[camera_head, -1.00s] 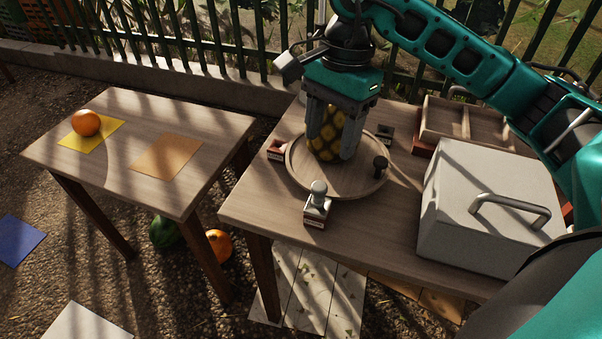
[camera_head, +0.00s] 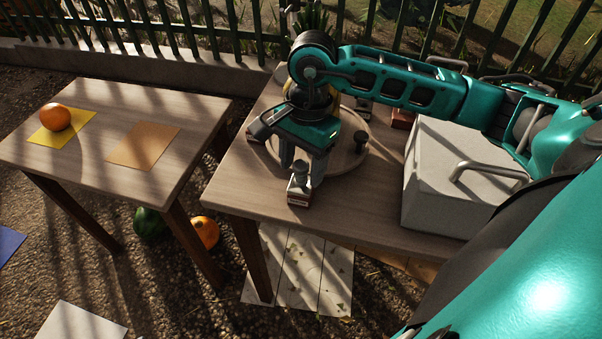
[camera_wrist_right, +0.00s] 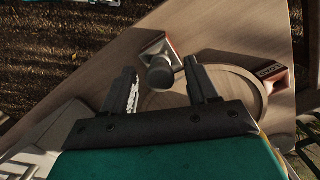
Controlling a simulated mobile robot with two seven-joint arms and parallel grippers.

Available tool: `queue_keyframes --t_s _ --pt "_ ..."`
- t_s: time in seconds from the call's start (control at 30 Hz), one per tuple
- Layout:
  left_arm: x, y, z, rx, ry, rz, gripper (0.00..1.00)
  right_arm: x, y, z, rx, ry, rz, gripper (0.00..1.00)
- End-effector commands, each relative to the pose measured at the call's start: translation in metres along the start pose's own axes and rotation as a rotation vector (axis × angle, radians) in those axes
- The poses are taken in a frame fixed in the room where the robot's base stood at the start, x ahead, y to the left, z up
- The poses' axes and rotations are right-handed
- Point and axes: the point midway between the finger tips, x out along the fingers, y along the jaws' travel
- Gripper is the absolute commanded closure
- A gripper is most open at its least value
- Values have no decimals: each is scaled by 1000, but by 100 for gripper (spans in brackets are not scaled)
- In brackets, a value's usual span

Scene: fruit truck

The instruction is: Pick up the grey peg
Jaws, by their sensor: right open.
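The grey peg (camera_head: 299,180) stands upright on a small light block at the front-left edge of the right table, beside the round wooden tray (camera_head: 343,160). It also shows in the right wrist view (camera_wrist_right: 160,72), lying between the two fingertips as seen from there. My right gripper (camera_head: 303,166) is open, pointing down just above and behind the peg. In the right wrist view its fingers (camera_wrist_right: 160,80) are spread apart with nothing held. The pineapple on the tray is mostly hidden behind the gripper. My left gripper is out of view.
A dark peg (camera_head: 361,141) stands on the tray's right side. A large grey box with a handle (camera_head: 435,185) is to the right. The left table holds an orange (camera_head: 55,117) on a yellow sheet and a bare orange sheet (camera_head: 143,146).

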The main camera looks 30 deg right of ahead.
Motion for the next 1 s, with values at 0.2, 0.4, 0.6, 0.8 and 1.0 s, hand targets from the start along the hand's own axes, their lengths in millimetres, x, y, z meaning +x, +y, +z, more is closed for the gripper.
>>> queue_keyframes --t_s 0.2,0.4,0.6,0.8,1.0 --pt "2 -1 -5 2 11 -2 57 9 0 0 -1 1 -1 41" --pt "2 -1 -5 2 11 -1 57 8 0 0 -1 1 -1 49" --pt "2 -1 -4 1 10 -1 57 8 0 0 0 1 -1 68" --pt "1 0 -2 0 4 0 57 8 0 0 0 1 -1 87" --pt "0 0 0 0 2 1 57 8 0 0 0 1 -2 100"
